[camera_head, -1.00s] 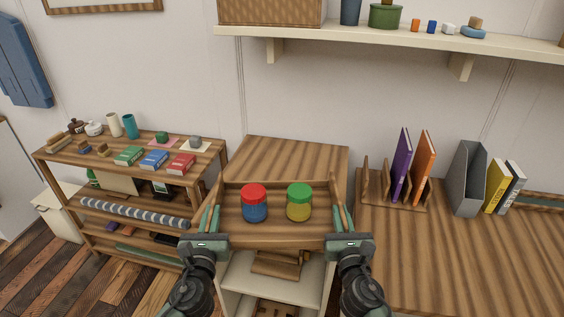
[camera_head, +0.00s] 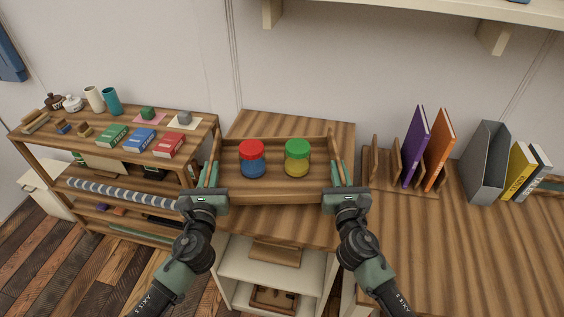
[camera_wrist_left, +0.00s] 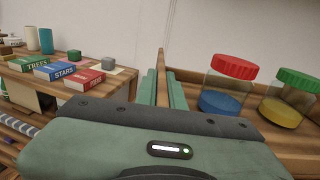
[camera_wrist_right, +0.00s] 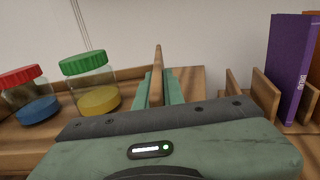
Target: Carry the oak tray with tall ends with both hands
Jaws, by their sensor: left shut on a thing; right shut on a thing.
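The oak tray (camera_head: 275,196) with tall ends is in the middle of the head view, over the wooden top of a cabinet. Whether it touches that top I cannot tell. Two jars stand upright in it: one with a red lid and blue contents (camera_head: 252,160), one with a green lid and yellow contents (camera_head: 297,158). My left gripper (camera_head: 209,176) is shut on the tray's left end, which shows between its fingers in the left wrist view (camera_wrist_left: 162,82). My right gripper (camera_head: 340,175) is shut on the right end, also seen in the right wrist view (camera_wrist_right: 156,80).
The cabinet top (camera_head: 262,122) shows bare behind the tray. A shelf unit (camera_head: 75,160) with books and vases stands left. On the right, a desk (camera_head: 450,250) holds a book rack (camera_head: 385,178) and a grey file holder (camera_head: 485,160), with bare wood in front.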

